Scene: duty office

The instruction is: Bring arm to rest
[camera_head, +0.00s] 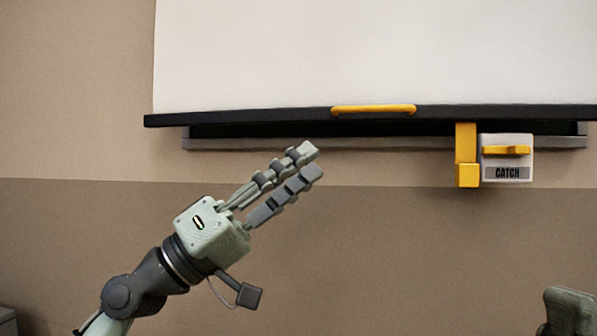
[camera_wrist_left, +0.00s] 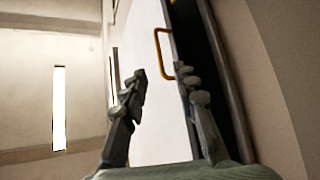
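My left gripper (camera_head: 310,161) reaches up from the lower left in the head view, in front of the wall and just below the shutter's lower edge. Its two fingers are apart, with nothing between them. The left wrist view also shows the fingers (camera_wrist_left: 163,75) spread and empty, with the white panel and a yellow handle beyond them. A grey-green part of my right arm or gripper (camera_head: 570,308) shows at the lower right corner of the head view. Its fingers cannot be made out.
A white shutter (camera_head: 370,50) with a dark bottom bar and yellow handle (camera_head: 373,110) hangs above a grey sill (camera_head: 320,146). A yellow catch (camera_head: 467,155) stands beside a plate marked CATCH (camera_head: 507,173). The wall below is bare.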

